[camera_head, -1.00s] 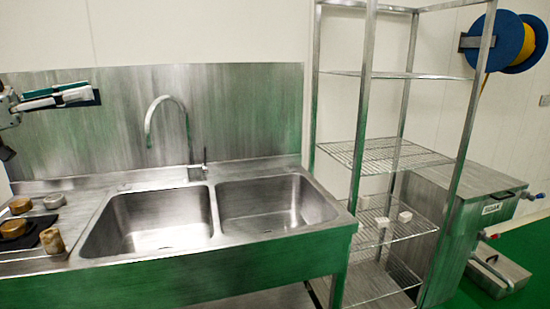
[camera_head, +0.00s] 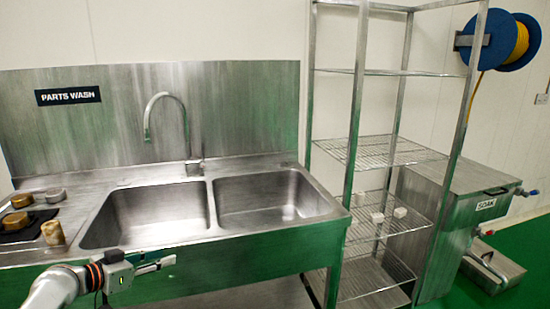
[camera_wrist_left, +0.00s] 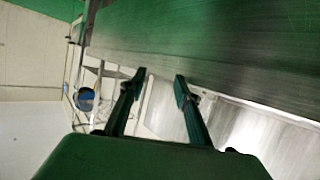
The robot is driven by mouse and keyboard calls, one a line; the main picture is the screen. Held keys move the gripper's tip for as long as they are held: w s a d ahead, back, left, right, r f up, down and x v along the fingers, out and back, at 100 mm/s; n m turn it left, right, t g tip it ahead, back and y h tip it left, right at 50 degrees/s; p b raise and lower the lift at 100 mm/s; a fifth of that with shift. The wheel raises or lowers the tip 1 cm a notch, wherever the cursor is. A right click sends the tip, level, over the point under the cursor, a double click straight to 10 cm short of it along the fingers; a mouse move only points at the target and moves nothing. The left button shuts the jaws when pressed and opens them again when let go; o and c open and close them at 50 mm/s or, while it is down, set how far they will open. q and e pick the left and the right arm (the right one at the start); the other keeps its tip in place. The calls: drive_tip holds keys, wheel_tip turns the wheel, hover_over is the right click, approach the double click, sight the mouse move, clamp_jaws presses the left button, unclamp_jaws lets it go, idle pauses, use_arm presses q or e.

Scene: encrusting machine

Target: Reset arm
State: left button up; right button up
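My left gripper (camera_head: 160,267) comes in from the bottom left of the head view. It hangs low in front of the green-reflecting front of the sink unit (camera_head: 235,255), pointing right. In the left wrist view its two dark fingers (camera_wrist_left: 161,78) stand apart with nothing between them, so it is open and empty. My right gripper is in neither view.
A steel double sink (camera_head: 155,213) with a tall tap stands behind my left gripper. Small round parts and a tan piece (camera_head: 53,232) sit on the left counter. A wire rack (camera_head: 372,150) and a soak tank (camera_head: 465,190) stand at right.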

use_arm(q)
drive_tip(key=s+d+f+n+y, duration=0.1)
drive_tip(key=s+d+f, duration=0.2)
drive_tip(key=s+f, duration=0.5)
drive_tip(key=s+d+f+y, duration=0.25)
drive_tip(key=s+f, duration=0.25)
drive_tip(key=f, duration=0.6)
drive_tip(key=s+d+f, duration=0.2)
drive_tip(key=s+f, duration=0.1)
drive_tip(key=s, duration=0.4)
drive_tip(key=s+d+f+y, duration=0.1)
drive_tip(key=s+d+f, duration=0.1)
drive_tip(key=s, duration=0.5)
drive_tip(key=s+d+f+g, duration=0.1)
drive_tip(key=s+d+f, duration=0.1)
drive_tip(key=s+f, duration=0.2)
drive_tip(key=s+b, duration=0.1)
drive_tip(key=s, duration=0.2)
drive_tip(key=shift+s+d+f+n, duration=0.2)
drive_tip(key=shift+s+f+n, duration=0.05)
drive_tip(key=shift+f+n, duration=0.1)
drive_tip(key=shift+a+y, duration=0.1)
drive_tip(key=shift+y, duration=0.15)
